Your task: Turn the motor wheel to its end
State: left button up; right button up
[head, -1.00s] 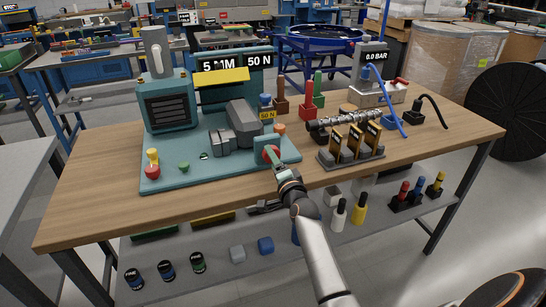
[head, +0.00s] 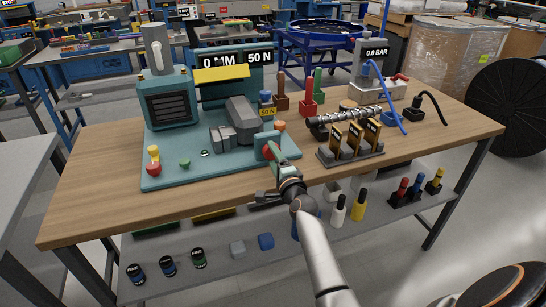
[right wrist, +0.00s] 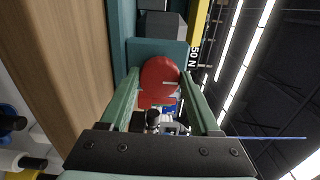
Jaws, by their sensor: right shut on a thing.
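The red motor wheel (head: 267,153) sits at the front right of the teal machine (head: 165,178), partly hidden by my gripper. The machine's display (head: 236,58) reads 0 MM and 50 N. The grey jaw blocks (head: 236,118) behind the wheel stand close together. My left gripper is not in view.
A rack with upright gold-and-black pieces (head: 350,152) stands just right of my gripper, with a ribbed metal shaft (head: 345,117) behind it. A pressure unit (head: 372,88) reads 0.0 BAR. The wooden table (head: 110,205) is clear along its front edge.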

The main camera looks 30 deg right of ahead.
jog(key=o, duration=1.4)
jog(key=shift+s, duration=0.1)
jog(key=shift+s+a+p, duration=0.15)
jog(key=shift+s+p, duration=0.2)
jog(key=p+v, duration=0.3)
jog(key=v, duration=0.8)
jog(key=shift+s, duration=0.25)
jog(key=shift+f, duration=0.1)
